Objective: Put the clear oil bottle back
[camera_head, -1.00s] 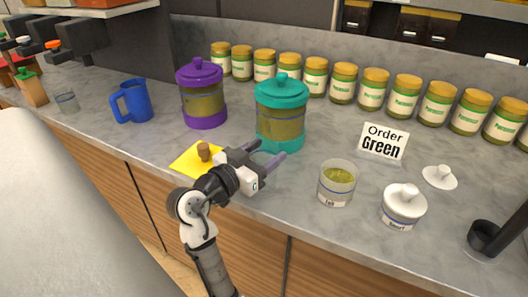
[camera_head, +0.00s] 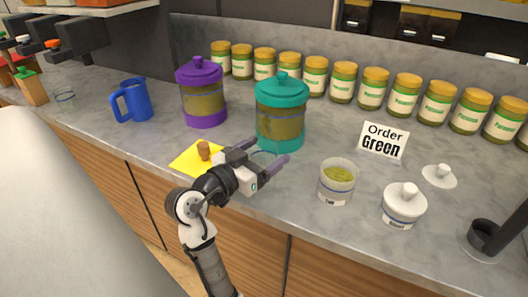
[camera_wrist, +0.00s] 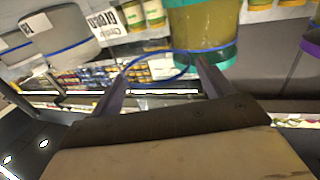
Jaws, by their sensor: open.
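I cannot pick out a clear oil bottle for certain. A brown cork-like piece (camera_head: 204,150) stands on a yellow sheet (camera_head: 186,162) just left of my gripper; I cannot tell whether clear glass surrounds it. My gripper (camera_head: 269,152) is open over the counter, in front of the teal-lidded jar (camera_head: 281,91). A clear round rim shows between its fingers. In the wrist view it is a thin blue ring (camera_wrist: 160,80) between the two fingers, with the teal jar close beyond. I cannot tell whether the fingers touch it.
A purple-lidded jar (camera_head: 202,92) and a blue mug (camera_head: 132,100) stand left. A small clear cup (camera_head: 66,98) stands further left. A labelled cup (camera_head: 338,181) and a white-lidded pot (camera_head: 404,204) stand right. Several gold-lidded jars line the wall. Bare counter lies between them.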

